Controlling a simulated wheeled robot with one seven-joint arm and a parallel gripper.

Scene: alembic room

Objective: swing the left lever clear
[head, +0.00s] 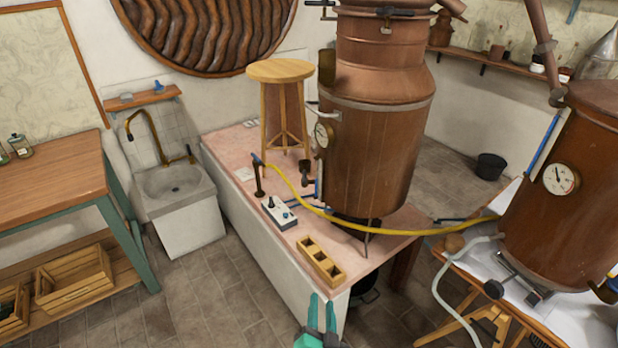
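The large copper still (372,150) stands on the pink-topped bench. At its lid, a dark lever-like handle (320,4) sticks out to the left, cut by the top edge of the picture. A second dark handle (395,12) lies across the lid's front. A dark upright lever with a blue tip (258,178) stands on the bench left of the still. I cannot tell which is the left lever. My gripper (322,302) is at the bottom centre, teal, fingers apart with nothing between them. It is well below the still and in front of the bench's near corner.
A control box (279,212) and a wooden block with square holes (321,260) lie on the bench (235,165). A yellow hose (370,230) runs across to the right copper vessel (565,190). A wooden stool (281,72) stands behind. Tiled floor (215,300) is clear left of the bench.

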